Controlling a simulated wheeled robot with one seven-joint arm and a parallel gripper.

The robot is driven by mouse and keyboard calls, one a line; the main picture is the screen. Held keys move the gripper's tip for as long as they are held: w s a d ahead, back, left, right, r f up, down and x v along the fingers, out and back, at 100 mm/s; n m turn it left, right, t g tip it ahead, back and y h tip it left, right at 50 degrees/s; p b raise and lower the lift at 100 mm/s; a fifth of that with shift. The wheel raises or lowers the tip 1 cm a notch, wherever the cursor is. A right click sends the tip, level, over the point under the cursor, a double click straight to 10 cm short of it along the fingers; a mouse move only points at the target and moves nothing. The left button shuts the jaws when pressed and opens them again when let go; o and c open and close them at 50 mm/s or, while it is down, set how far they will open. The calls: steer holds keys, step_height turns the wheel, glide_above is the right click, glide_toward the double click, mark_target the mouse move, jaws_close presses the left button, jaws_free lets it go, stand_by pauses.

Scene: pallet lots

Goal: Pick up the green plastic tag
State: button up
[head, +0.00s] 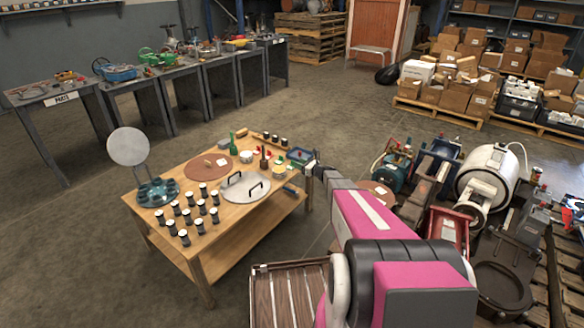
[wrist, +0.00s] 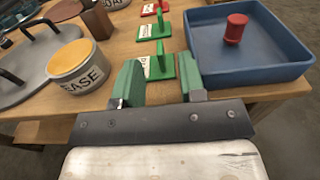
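In the wrist view a green plastic tag (wrist: 161,63), upright on a flat base with a white label beside it, stands on the wooden table near the front edge. My gripper (wrist: 160,79) is open, with one green-padded finger on each side of the line to this tag. The tag shows between the fingertips; I cannot tell whether it is between the pads or just beyond them. A second green tag (wrist: 156,28) stands behind it, and a red tag (wrist: 160,8) farther back. In the head view my gripper (head: 309,172) is at the table's right edge.
A blue tray (wrist: 285,78) holding a red spool (wrist: 235,29) is close on the right. A labelled tin (wrist: 78,66) and a grey plate with handles (wrist: 22,75) are on the left. The table (head: 220,248) also carries several dark jars with white lids (head: 188,217).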

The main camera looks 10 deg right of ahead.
mark_target(291, 165)
steer(key=x, duration=0.4)
jaws_close()
steer(key=shift+r, duration=0.1)
